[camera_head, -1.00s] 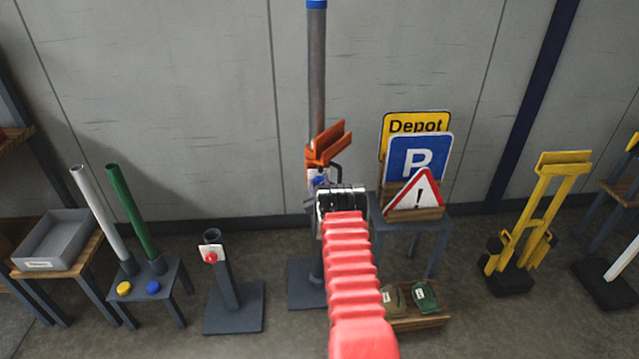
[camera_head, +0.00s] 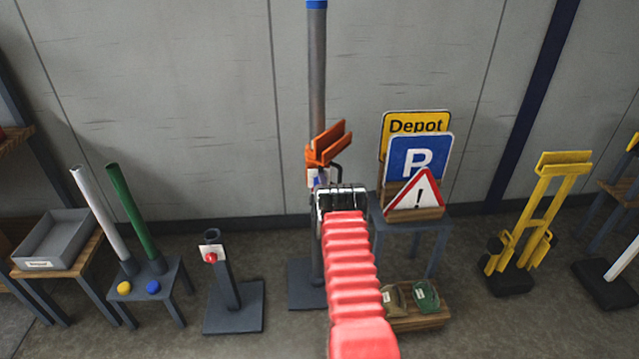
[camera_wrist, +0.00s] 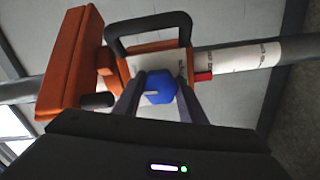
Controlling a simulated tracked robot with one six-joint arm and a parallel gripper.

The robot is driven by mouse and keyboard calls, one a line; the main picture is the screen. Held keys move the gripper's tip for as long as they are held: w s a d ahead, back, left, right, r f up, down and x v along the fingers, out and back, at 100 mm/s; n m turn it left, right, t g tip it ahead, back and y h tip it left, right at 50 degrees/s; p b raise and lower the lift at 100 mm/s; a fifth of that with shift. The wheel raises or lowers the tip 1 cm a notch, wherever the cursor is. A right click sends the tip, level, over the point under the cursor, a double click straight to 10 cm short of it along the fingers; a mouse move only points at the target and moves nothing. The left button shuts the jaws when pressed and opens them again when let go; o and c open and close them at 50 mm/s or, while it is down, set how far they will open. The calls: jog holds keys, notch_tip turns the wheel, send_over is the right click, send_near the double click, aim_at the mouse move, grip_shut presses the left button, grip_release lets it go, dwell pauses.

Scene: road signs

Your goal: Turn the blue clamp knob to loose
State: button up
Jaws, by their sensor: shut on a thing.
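The blue clamp knob (camera_wrist: 160,87) sits on the white-faced plate of the orange clamp (camera_wrist: 70,66) in the wrist view. My gripper (camera_wrist: 160,98) is shut on the knob, one dark finger on each side of it. A pale mark shows on the knob's face. In the head view the orange clamp (camera_head: 327,145) is on the tall grey post (camera_head: 317,75). A bit of the blue knob (camera_head: 318,181) shows there, and my gripper hides the rest. Print on the plate is partly covered and cannot be read.
A black handle loop (camera_wrist: 135,27) stands close by the knob. A table with Depot, P and warning signs (camera_head: 415,165) is just right of the post. A small stand with a red knob (camera_head: 210,257) is at left. A yellow folding stand (camera_head: 530,220) is at right.

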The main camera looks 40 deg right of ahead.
jog(key=shift+d+r+n, duration=0.1)
jog(key=shift+d+n, duration=0.05)
jog(key=shift+n, duration=0.15)
jog(key=o, duration=1.1)
jog(key=shift+c, duration=0.2)
jog(key=shift+s, duration=0.15)
jog(key=v, duration=1.3)
jog(key=shift+s+a, duration=0.2)
jog(key=shift+a, duration=0.15)
